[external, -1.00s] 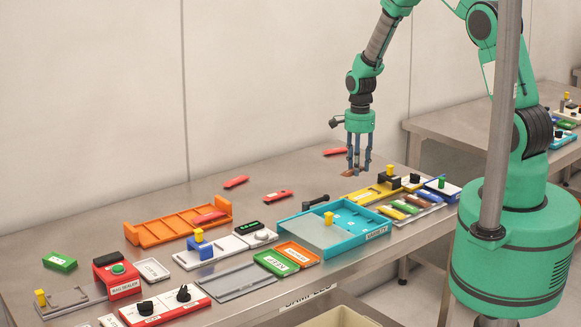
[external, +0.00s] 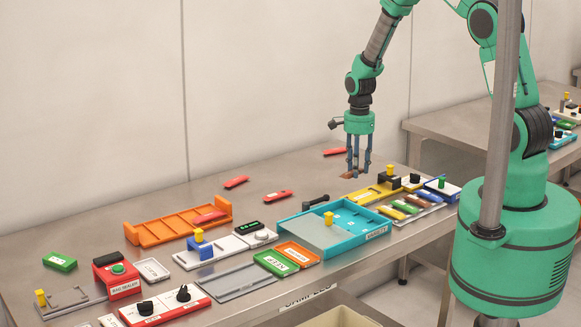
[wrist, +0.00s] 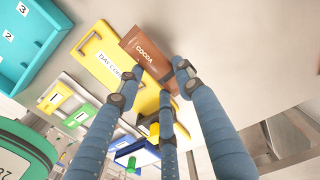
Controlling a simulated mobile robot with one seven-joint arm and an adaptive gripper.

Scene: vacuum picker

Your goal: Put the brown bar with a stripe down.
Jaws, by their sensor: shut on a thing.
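The brown bar (wrist: 148,55), a flat packet lettered COCOA, is between the fingertips of my gripper (wrist: 158,84) in the wrist view. My three-fingered gripper is shut on one end of it, and the other end sticks out. In the external view my gripper (external: 357,172) points down over the back of the steel table, with the brown bar (external: 346,176) at its fingertips. I cannot tell whether the bar touches the table. The gripped part is partly hidden by the fingers.
A yellow tray (external: 362,194) lies just in front of my gripper, and it also shows in the wrist view (wrist: 92,47). A blue tray (external: 361,240) stands left of it. Red bars (external: 278,195) lie at the back left. Bare table (external: 310,172) lies left of my gripper.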

